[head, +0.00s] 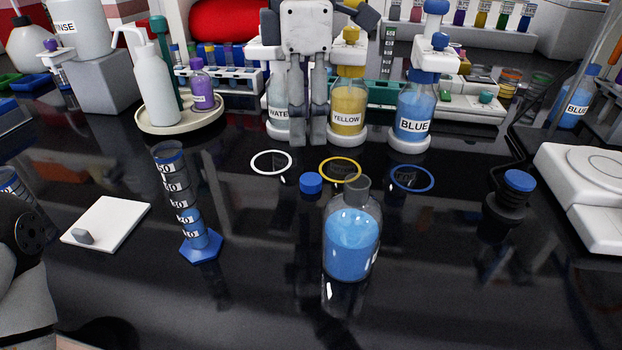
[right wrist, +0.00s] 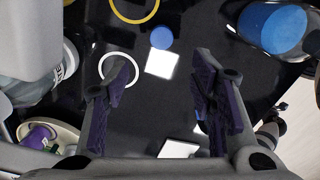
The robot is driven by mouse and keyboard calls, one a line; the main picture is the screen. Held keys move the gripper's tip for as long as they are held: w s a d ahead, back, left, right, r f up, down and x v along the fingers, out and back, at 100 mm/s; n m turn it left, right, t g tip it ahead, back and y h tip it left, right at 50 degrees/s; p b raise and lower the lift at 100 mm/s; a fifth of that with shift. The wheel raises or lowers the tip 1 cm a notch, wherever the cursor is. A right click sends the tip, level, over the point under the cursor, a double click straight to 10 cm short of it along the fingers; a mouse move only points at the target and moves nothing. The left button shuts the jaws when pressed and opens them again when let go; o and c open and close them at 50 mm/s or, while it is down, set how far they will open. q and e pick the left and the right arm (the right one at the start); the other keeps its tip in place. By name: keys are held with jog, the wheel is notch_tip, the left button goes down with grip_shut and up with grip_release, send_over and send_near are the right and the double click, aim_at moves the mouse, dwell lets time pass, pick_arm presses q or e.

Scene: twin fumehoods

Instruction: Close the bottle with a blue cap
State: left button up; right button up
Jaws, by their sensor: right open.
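An open clear bottle of blue liquid (head: 351,240) stands upright on the black bench in the head view, its neck bare. In the right wrist view the bottle (right wrist: 272,28) is at the upper right. A small blue cap (head: 311,183) lies on the bench just behind and left of the bottle. The cap (right wrist: 162,38) also shows near the top middle of the right wrist view. My right gripper (head: 308,140) points down, open and empty, behind the cap and apart from it. Its spread fingers (right wrist: 165,80) show in the wrist view. My left gripper is out of view.
Behind are WATER, YELLOW (head: 347,120) and BLUE (head: 415,125) bottles. White, yellow and blue rings (head: 412,190) mark the bench. A graduated cylinder (head: 185,205) stands left; a dark blue-topped object (head: 507,205) and a white device (head: 590,190) stand right. The front bench is mostly clear.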

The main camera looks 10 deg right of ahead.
send_over(308, 179)
jog(key=f, duration=0.4)
jog(key=shift+w+a+f, duration=0.15)
jog(key=shift+w+f, duration=0.1)
jog(key=f, duration=0.5)
jog(key=shift+s+f+p, duration=0.1)
jog(key=shift+s+p, duration=0.1)
jog(key=shift+p, duration=0.1)
jog(key=shift+c, duration=0.3)
jog(key=c, duration=0.7)
